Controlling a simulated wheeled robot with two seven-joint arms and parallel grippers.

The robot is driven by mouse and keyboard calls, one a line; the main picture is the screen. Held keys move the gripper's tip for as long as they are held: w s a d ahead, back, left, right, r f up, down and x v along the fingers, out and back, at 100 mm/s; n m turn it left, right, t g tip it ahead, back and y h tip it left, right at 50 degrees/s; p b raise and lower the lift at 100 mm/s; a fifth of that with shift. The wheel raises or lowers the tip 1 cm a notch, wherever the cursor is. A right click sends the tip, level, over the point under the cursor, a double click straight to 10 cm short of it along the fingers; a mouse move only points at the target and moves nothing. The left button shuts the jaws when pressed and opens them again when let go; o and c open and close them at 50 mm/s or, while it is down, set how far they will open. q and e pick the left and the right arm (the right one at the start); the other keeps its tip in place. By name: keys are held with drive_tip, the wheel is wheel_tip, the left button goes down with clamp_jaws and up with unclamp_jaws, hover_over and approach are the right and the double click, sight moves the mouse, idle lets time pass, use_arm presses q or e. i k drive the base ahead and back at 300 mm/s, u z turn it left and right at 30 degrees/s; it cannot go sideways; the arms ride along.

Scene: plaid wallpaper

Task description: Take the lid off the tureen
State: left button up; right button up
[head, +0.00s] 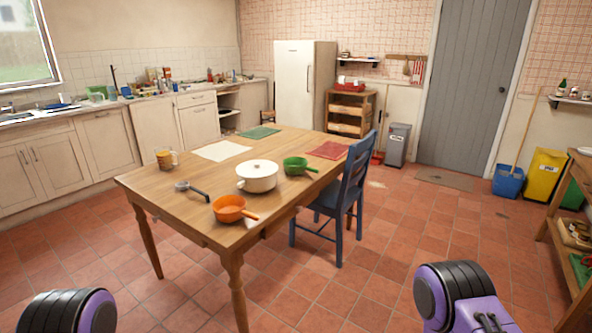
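The white tureen (257,184) stands upright on the wooden table (190,212), near its right side. My two arms show only as purple and black links at the bottom left and bottom right of the head view, well short of the table. Neither gripper's fingers are in view.
An orange pan (229,208), a green pan (296,165) and a grey metal utensil (191,189) lie around the tureen. A mug (166,159) stands at the left. A blue chair (345,190) is at the table's right side. The floor in front is clear.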

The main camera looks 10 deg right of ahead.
sight(258, 168)
drive_tip(key=z, duration=0.45)
drive_tip(key=k, duration=0.55)
drive_tip(key=z, duration=1)
drive_tip(key=i, duration=1.7)
drive_tip(key=u, duration=0.35)
drive_tip(key=i, duration=1)
drive_tip(key=u, duration=0.6)
